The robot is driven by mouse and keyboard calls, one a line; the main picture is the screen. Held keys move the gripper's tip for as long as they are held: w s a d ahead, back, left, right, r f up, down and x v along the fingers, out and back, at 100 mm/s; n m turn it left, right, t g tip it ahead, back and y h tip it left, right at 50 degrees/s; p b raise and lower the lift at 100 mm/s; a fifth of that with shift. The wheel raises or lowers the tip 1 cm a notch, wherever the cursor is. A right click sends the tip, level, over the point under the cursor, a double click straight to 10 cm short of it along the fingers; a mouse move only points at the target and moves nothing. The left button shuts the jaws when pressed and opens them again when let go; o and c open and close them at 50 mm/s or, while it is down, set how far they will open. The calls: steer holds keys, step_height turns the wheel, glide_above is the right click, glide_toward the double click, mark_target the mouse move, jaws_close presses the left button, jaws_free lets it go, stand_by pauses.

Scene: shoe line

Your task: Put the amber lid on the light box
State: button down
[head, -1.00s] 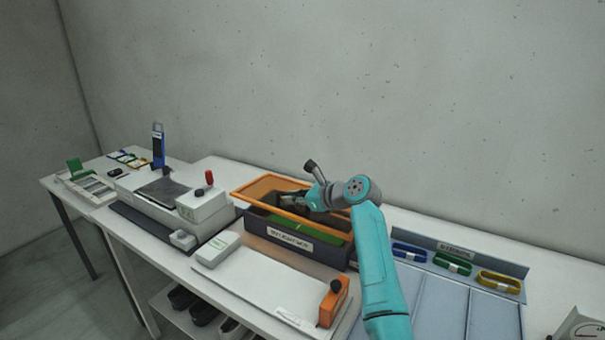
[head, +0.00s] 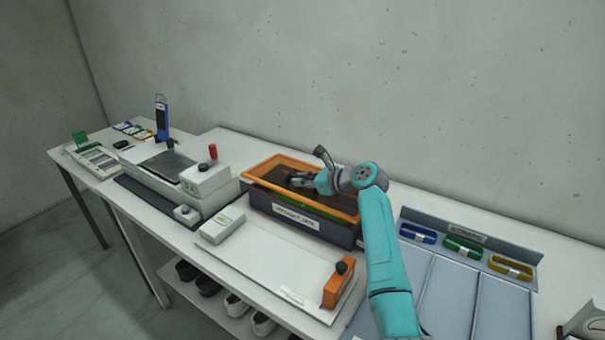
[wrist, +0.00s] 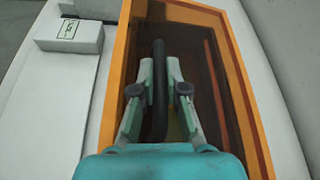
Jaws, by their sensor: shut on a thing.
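The amber lid (head: 256,166) has an orange frame and a dark see-through middle. It lies over the top of the dark light box (head: 335,232) and looks nearly level in the head view. A strip of green shows between lid and box along the front; I cannot tell whether the lid is fully seated. My gripper (head: 292,181) is above the middle of the lid. In the wrist view, my gripper (wrist: 159,92) is shut on the lid's dark bar handle (wrist: 159,60), and the lid's orange frame (wrist: 121,60) surrounds it. The box's inside is mostly hidden.
A white machine with a red knob (head: 213,152) stands left of the box. A small white case (head: 222,228) and a white board with an orange clamp (head: 338,284) are in front. Blue, green and yellow bands (head: 462,247) lie on a rack at right.

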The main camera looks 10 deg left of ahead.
mark_target(309, 191)
steer(key=shift+f, duration=1.8)
steer(key=c, duration=1.1)
jaws_free()
steer(key=v, duration=1.2)
